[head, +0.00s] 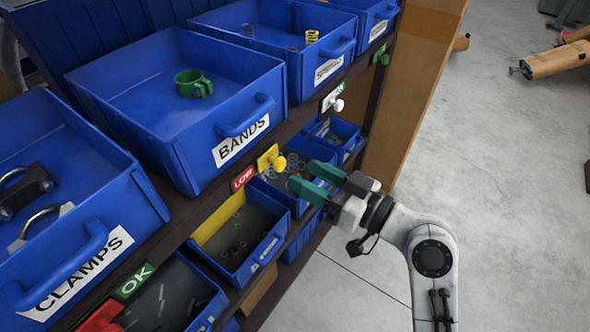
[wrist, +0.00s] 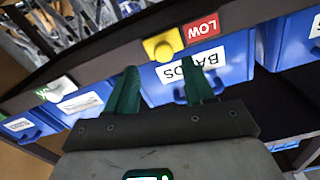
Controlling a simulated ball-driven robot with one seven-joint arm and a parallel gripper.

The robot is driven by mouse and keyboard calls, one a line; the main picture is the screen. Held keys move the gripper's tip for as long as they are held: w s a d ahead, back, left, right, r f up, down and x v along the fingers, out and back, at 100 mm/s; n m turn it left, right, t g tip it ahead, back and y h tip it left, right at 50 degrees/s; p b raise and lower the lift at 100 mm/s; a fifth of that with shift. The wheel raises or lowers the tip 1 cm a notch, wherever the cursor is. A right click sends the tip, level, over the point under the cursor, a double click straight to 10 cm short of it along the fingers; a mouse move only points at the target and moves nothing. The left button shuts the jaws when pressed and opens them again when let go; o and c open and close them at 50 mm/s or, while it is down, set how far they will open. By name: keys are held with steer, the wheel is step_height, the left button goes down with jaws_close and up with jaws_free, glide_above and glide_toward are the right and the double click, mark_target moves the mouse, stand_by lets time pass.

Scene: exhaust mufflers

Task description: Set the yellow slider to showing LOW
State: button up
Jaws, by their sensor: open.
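The yellow slider (head: 268,159), with a round yellow knob, sits on the dark shelf rail below the BANDS bin. A red LOW label (head: 243,179) shows beside it, on its left in the head view. In the wrist view the yellow slider (wrist: 163,45) has the LOW label (wrist: 203,28) uncovered on its right. My gripper (head: 314,180) has green fingers, is open and empty, and is to the right of the slider and apart from it in the head view. In the wrist view the gripper (wrist: 159,68) points toward the knob.
The BANDS bin (head: 165,125) stands above the rail, with a green clamp (head: 194,84) inside. A white slider (head: 334,102) and a red slider (head: 103,318) each show OK. A lower bin (head: 240,235) holds small rings.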

steer(key=b+v, duration=0.1)
steer(key=v, duration=0.5)
steer(key=shift+f, duration=0.1)
stand_by(0.3)
steer(key=s+d+f+m+g+h, duration=0.2)
steer(key=s+d+f+h, duration=0.15)
steer(key=f, duration=0.55)
steer(key=s+d+f+m+g+h, duration=0.25)
steer(key=s+f+h, duration=0.2)
steer(key=f, duration=0.35)
steer(key=s+d+f+m+g+h, duration=0.2)
steer(key=s+d, duration=0.3)
steer(key=s, duration=0.3)
steer(key=s+d+f+m+g+h+p, duration=0.1)
steer(key=s+d+f+m+g+h, duration=0.1)
steer(key=s, duration=0.7)
steer(key=d+f+g+h, duration=0.1)
steer(key=d+f+h, duration=0.1)
steer(key=d+f, duration=0.1)
steer(key=shift+d+f, duration=0.2)
steer(key=shift+d, duration=0.65)
steer(key=shift+w+g, duration=0.1)
steer(key=shift+g, duration=0.15)
